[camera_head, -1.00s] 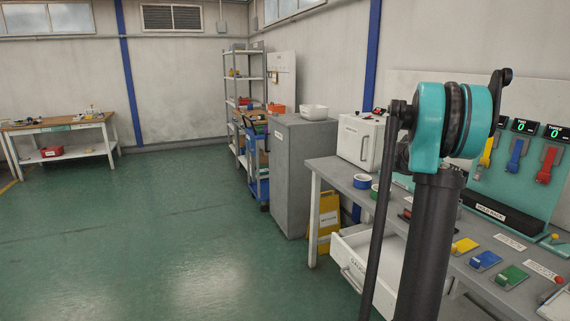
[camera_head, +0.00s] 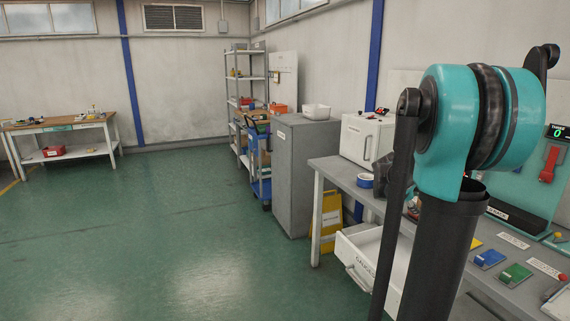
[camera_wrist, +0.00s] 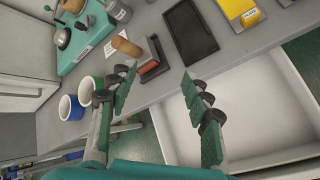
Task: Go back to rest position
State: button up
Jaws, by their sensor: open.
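My gripper (camera_wrist: 159,72) shows in the wrist view with its two green-padded fingers spread apart and nothing between them. It is above the front of the grey workbench (camera_head: 338,168) and the open white drawer (camera_wrist: 235,118). The drawer also shows in the head view, pulled out under the bench. In the head view my raised arm covers part of the bench, and I cannot make out the gripper's fingers there.
In the wrist view, a blue roll (camera_wrist: 70,108), a green roll (camera_wrist: 87,88), a wooden-handled tool (camera_wrist: 127,47) and a black tray (camera_wrist: 190,28) lie on the bench. A white box (camera_head: 366,138) and grey cabinet (camera_head: 305,170) stand behind. Green floor (camera_head: 150,230) at left is clear.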

jog(key=s+a+f+m+y, duration=0.2)
jog(key=s+a+f+m, duration=0.2)
jog(key=s+a, duration=0.4)
jog(key=s+a+f+m+y, duration=0.3)
jog(key=s+a+f+m, duration=0.2)
jog(key=s+a+f, duration=0.2)
jog(key=s+a+f+m+g+y, duration=0.1)
jog(key=s+a+f+m+y, duration=0.2)
jog(key=s+a+f, duration=0.3)
jog(key=s+a+m, duration=0.1)
jog(key=s+a, duration=0.4)
jog(key=shift+s+m, duration=0.2)
jog(key=shift+m, duration=0.1)
